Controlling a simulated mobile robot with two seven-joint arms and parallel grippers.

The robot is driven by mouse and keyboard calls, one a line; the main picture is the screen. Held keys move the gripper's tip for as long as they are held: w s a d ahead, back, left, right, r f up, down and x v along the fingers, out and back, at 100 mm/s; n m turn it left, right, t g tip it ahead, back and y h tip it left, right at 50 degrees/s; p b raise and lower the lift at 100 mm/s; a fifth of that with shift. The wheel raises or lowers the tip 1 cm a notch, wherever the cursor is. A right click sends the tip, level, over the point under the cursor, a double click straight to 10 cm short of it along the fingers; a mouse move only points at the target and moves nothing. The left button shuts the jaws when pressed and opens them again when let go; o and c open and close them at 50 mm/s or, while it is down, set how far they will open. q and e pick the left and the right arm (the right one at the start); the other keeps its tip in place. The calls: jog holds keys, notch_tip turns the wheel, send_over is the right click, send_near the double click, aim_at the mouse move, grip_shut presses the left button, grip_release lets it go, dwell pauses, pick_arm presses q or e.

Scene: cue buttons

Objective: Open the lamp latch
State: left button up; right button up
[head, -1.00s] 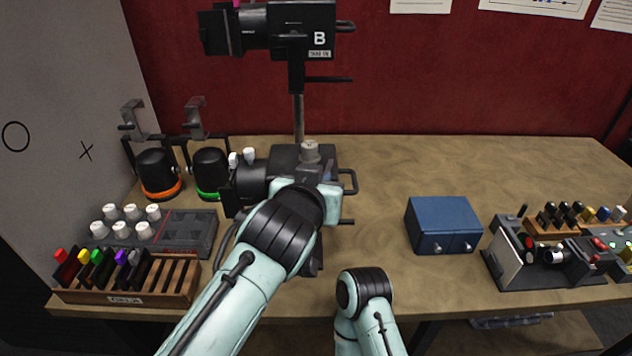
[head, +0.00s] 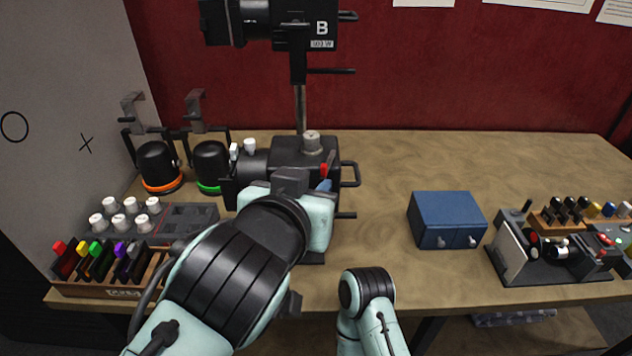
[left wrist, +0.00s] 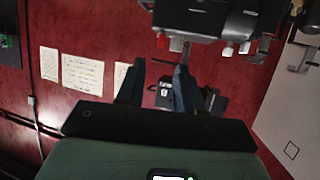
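A black lamp-like housing (head: 258,167) stands on the table, with a grey knob (head: 312,143) on top and white knobs at its left. A small red lever (head: 323,170) shows at its right; I cannot tell for sure whether this is the lamp latch. In the left wrist view the housing (left wrist: 190,18) hangs upside down at the top, with a red tip (left wrist: 176,45) below it. My left gripper (left wrist: 160,66) is open and empty, its dark fingers apart close to the red tip. In the head view my wrist hides much of the housing's front. My right gripper is out of view.
A black unit marked B (head: 306,28) sits on a pole above the housing. Two black lamps (head: 157,165), a knob panel (head: 185,222) and a rack of coloured tabs (head: 85,288) lie left. A blue box (head: 447,220) stands right, with clear table behind it.

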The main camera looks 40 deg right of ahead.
pick_arm(q)
jog(key=v, duration=0.4)
dwell(0.6)
